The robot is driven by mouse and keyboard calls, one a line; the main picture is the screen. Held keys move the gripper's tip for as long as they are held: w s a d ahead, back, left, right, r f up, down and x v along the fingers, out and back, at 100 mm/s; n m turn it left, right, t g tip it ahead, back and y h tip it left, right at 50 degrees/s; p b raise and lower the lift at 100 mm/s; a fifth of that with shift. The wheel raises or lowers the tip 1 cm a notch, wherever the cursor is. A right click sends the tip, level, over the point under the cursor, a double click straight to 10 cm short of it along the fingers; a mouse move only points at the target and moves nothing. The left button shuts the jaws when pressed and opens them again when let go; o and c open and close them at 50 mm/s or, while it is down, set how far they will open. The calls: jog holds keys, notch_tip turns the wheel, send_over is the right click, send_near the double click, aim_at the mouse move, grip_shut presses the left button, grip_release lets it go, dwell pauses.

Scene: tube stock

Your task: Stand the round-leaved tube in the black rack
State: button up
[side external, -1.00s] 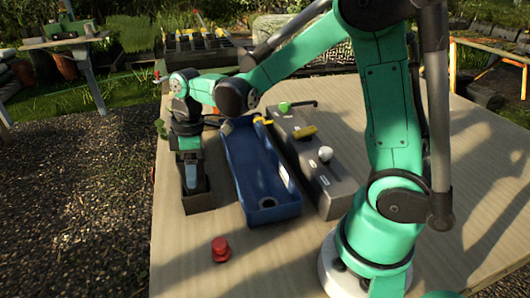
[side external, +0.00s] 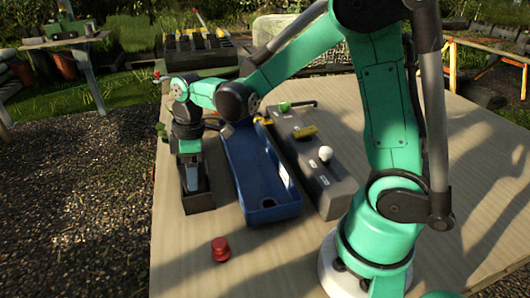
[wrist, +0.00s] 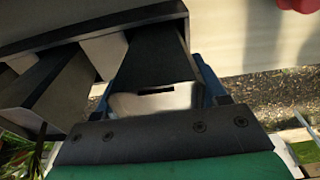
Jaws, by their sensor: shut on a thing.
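The black rack (side external: 200,203) stands at the left of the table, and its dark walls and compartments (wrist: 90,25) show at the upper left of the wrist view. My gripper (side external: 190,180) points down into the rack. In the wrist view its blue fingers (wrist: 155,80) stand on either side of a dark tapered tube and are shut on it. The tube (wrist: 150,55) reaches in at the rack's edge. Its lower end is hidden, and I cannot tell how deep it is or whether its leaves are round.
A long blue tray (side external: 270,213) lies just right of the rack. Beyond it is a grey box (side external: 335,195) with knobs and levers. A red knob (side external: 220,249) stands in front. Green leaves (side external: 161,130) show behind the rack. The table's near left is mostly clear.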

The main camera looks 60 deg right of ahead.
jog(key=o, duration=1.5)
jog(key=shift+s+d+r, duration=0.15)
jog(key=shift+r, duration=1.25)
jog(key=shift+s+d+r, duration=0.1)
jog(key=shift+r, duration=1.3)
jog(key=shift+s+r, duration=0.15)
jog(key=shift+s, duration=0.05)
jog(key=shift+s+a+r+m+t+h, duration=0.1)
jog(key=shift+s+r+m+t+h, duration=0.1)
jog(key=shift+s+m+t, duration=1)
jog(key=shift+s+r+m+t+h, duration=0.2)
jog(key=shift+s+m+t, duration=0.6)
jog(key=shift+s+m, duration=0.75)
jog(key=shift+s+a+r+m+t+h, duration=0.1)
jog(key=shift+s+r+m+t, duration=0.15)
jog(key=shift+s+m+t, duration=1.15)
